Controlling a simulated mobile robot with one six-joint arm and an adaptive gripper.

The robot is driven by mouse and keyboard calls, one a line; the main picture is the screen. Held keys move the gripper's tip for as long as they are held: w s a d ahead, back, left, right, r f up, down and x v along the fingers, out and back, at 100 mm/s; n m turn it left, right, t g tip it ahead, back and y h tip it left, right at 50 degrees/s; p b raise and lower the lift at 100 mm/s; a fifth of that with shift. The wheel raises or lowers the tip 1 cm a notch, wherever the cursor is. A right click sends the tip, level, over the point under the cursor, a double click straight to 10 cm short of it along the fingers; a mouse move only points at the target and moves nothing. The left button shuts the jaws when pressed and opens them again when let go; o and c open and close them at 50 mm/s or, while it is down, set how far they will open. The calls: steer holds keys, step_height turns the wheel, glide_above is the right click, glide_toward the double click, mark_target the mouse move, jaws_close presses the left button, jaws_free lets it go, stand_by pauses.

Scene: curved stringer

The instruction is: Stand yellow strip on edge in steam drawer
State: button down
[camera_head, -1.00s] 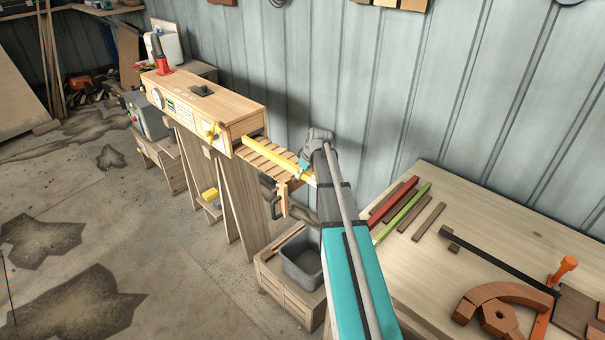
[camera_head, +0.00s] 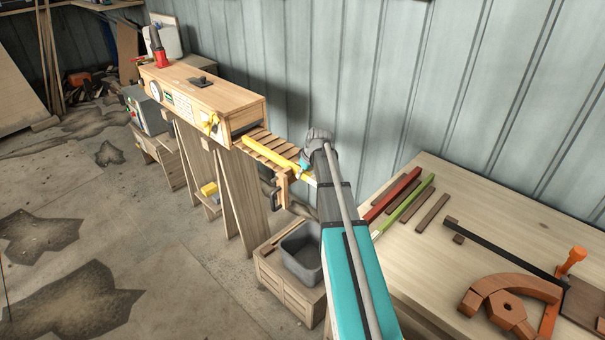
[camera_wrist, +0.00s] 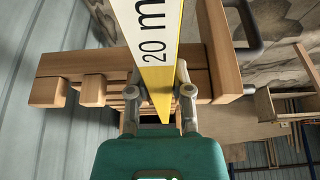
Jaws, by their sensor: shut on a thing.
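The yellow strip (camera_head: 262,154) is long and thin. Its left end is close to the opening of the wooden steam box (camera_head: 205,96), and it runs along the near side of the slatted drawer (camera_head: 280,150). In the wrist view the strip (camera_wrist: 150,35) shows a white face marked "20 m" and a narrow yellow side. My gripper (camera_wrist: 159,92) is shut on the strip near its end, with one finger on each side. In the head view my gripper (camera_head: 307,170) is partly hidden by my arm. Contact between strip and slats cannot be told.
A bench (camera_head: 510,205) at right holds a red strip (camera_head: 390,193), a green strip (camera_head: 412,198), brown strips and a clamp (camera_head: 566,264). A grey bin (camera_head: 302,255) stands below the drawer. The metal wall (camera_head: 340,80) is close behind.

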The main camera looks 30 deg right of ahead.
steer(key=shift+f, duration=0.2)
stand_by(0.3)
steer(key=shift+c, duration=2.2)
jaws_free()
steer(key=shift+r, duration=0.2)
step_height(320, 180, up, 10)
steer(key=p, duration=0.9)
steer(key=shift+f, duration=0.25)
steer(key=shift+w, duration=0.1)
steer(key=shift+a, duration=0.15)
steer(key=s+a+f+m+g+h, duration=0.1)
steer(key=s+a+m+g, duration=0.3)
steer(key=s+a, duration=1.9)
steer(key=s, duration=0.3)
steer(key=shift+a+f+g+h, duration=0.3)
steer(key=shift+a, duration=0.05)
